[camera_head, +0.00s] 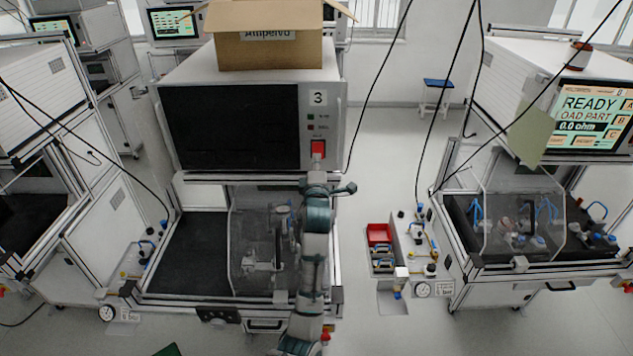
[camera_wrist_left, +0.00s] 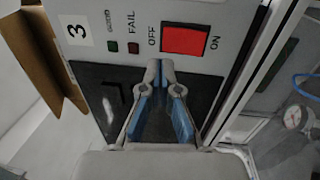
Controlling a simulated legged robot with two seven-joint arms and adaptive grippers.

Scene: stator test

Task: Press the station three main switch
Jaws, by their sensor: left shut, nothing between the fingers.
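The station three main switch is a red rectangular rocker (camera_head: 318,149) on the light panel of the cabinet marked 3 (camera_head: 240,125). In the left wrist view the red switch (camera_wrist_left: 185,40) sits between the OFF and ON labels. My left gripper (camera_wrist_left: 161,66) is shut and empty, its fingertips together. In that view the tips lie just below and left of the switch; whether they touch the panel I cannot tell. In the head view my left gripper (camera_head: 318,180) is just below the switch, its fingers hard to make out. My right gripper is not in view.
A cardboard box (camera_head: 268,50) stands on the cabinet. Small green and red lamps (camera_head: 311,122) sit above the switch. A clear guard and fixture (camera_head: 262,250) are below, behind my arm. A red bin (camera_head: 379,234) is to the right. Another station's screen (camera_head: 590,115) reads READY.

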